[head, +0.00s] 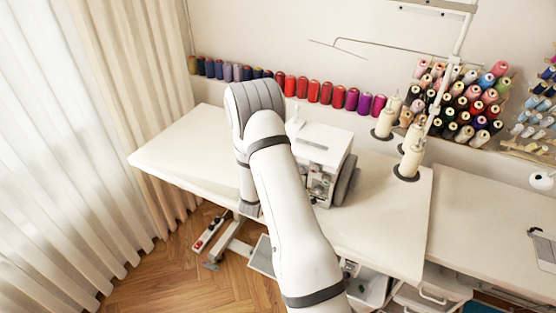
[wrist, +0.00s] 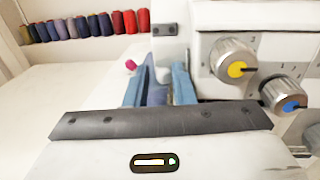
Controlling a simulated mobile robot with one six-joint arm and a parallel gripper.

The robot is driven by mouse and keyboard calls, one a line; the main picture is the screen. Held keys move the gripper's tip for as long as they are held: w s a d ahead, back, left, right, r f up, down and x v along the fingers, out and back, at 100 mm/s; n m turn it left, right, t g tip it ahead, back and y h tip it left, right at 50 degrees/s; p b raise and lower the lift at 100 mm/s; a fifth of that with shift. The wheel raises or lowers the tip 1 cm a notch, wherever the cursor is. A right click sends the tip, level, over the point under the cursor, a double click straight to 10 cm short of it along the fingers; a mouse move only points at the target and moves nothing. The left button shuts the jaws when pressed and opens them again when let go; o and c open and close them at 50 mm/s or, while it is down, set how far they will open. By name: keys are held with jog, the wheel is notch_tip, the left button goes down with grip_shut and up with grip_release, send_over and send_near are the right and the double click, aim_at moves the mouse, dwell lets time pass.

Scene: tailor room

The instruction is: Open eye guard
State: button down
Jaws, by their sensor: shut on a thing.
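The white sewing machine (head: 324,142) stands on the table, partly hidden behind my arm in the head view. Its front with metal dials fills the right of the wrist view (wrist: 210,70). My gripper (wrist: 158,84) shows in the wrist view as two blue fingers at the machine's left end. The head view hides the gripper behind my arm.
The white table (head: 185,160) is clear left of the machine. Thread cones (head: 411,160) stand on its right side under a thread stand. A row of spools (head: 290,86) lines the wall behind. A curtain (head: 130,90) hangs at the left.

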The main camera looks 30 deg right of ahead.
jog(key=shift+s+d, duration=0.15)
jog(key=c, duration=1.4)
grip_release()
jog(key=shift+c, duration=0.2)
